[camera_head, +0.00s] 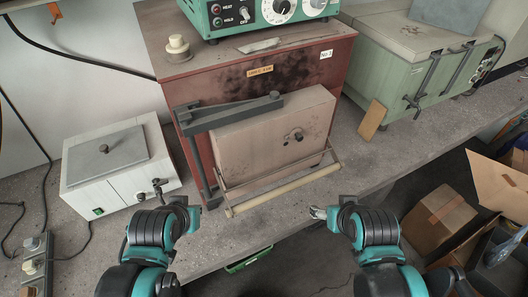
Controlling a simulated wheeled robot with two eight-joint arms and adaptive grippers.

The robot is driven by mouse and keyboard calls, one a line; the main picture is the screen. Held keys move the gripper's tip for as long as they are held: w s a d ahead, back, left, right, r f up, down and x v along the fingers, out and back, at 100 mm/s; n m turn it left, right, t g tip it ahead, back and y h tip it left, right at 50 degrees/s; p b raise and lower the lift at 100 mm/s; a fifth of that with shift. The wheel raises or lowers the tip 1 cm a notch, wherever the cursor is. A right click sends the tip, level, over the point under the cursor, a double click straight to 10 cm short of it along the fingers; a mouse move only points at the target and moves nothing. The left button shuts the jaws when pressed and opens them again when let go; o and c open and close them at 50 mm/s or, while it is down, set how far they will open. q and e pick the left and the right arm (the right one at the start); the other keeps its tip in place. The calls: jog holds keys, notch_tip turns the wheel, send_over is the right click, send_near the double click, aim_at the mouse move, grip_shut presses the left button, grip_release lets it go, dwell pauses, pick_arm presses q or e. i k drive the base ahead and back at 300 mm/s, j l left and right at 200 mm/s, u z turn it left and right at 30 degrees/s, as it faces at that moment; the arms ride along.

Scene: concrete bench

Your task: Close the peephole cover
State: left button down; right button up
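The furnace door (245,147) is a beige block on the front of a red-brown furnace (180,70). Near its middle is the peephole, with a small dark round cover (297,135) at it. The cover is too small to tell how far it lies over the hole. My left gripper (151,190) is at the lower left, in front of the white box and well apart from the door; its fingers look spread and empty. My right gripper (317,212) is below and right of the door, near the bench's front edge; its fingers are too small to read.
A wooden bar handle (284,191) juts out below the door, and a dark bracket (232,112) crosses its upper left. A white box (118,165) stands left, a green box (405,70) right. Open cardboard boxes (440,222) lie at lower right.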

aim_at(295, 134)
jog(key=k+j, duration=0.15)
jog(key=j, duration=0.25)
jog(key=k+j+u, duration=0.1)
jog(key=j, duration=0.3)
jog(key=k+j, duration=0.15)
jog(key=j, duration=0.25)
